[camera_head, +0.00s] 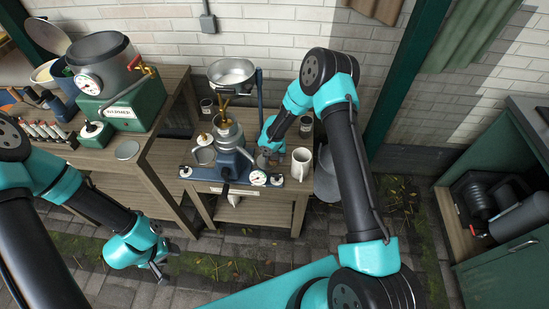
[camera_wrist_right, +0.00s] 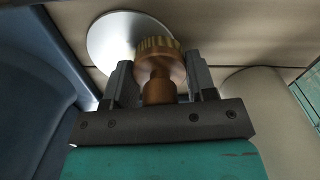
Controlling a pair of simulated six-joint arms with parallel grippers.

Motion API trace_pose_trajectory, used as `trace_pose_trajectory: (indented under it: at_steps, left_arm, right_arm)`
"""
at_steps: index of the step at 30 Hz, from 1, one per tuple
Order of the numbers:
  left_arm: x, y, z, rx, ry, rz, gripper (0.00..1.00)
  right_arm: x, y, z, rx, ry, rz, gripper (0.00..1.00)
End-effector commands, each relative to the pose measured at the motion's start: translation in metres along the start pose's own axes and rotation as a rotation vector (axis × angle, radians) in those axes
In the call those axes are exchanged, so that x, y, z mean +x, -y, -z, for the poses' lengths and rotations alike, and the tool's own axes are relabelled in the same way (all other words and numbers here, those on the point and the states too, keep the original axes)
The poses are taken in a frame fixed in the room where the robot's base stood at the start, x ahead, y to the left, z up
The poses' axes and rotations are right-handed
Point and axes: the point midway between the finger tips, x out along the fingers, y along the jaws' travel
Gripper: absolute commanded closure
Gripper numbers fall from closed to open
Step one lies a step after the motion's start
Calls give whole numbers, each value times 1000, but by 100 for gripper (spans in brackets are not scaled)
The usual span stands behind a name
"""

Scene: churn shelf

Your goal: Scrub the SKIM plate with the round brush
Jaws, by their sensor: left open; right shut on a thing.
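My right gripper (camera_head: 266,157) reaches down beside the blue-based machine on the middle bench. In the right wrist view its two fingers (camera_wrist_right: 160,85) are shut on the round brush (camera_wrist_right: 159,68), which has a brown wooden body and pale bristles. A silver disc (camera_wrist_right: 112,40) shows behind the brush head; I cannot tell if they touch. The lettering SKIM is not readable, so I cannot tell whether this disc is the SKIM plate. My left gripper (camera_head: 163,264) is open and empty, low over the paving at the left.
The blue-based machine (camera_head: 229,140) carries a metal bowl (camera_head: 231,72) on top. A white mug (camera_head: 301,164) stands close right of my right gripper. A dark green cabinet (camera_head: 497,230) is at the right. The paving in front is clear.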

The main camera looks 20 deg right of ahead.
Motion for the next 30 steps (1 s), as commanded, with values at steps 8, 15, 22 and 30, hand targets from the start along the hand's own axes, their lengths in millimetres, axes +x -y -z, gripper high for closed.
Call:
trace_pose_trajectory:
  at_steps: [8, 15, 22, 30]
  left_arm:
    - [0, 0, 0, 0, 0, 0, 53]
    - [0, 0, 0, 0, 0, 0, 53]
    - [0, 0, 0, 0, 0, 0, 53]
    - [0, 0, 0, 0, 0, 0, 53]
  right_arm:
    - [1, -20, -2, -2, -3, 0, 71]
    - [0, -29, -3, -2, -3, 0, 71]
    - [0, -29, -3, -1, -3, 0, 71]
    - [0, -42, -6, -1, -1, -1, 71]
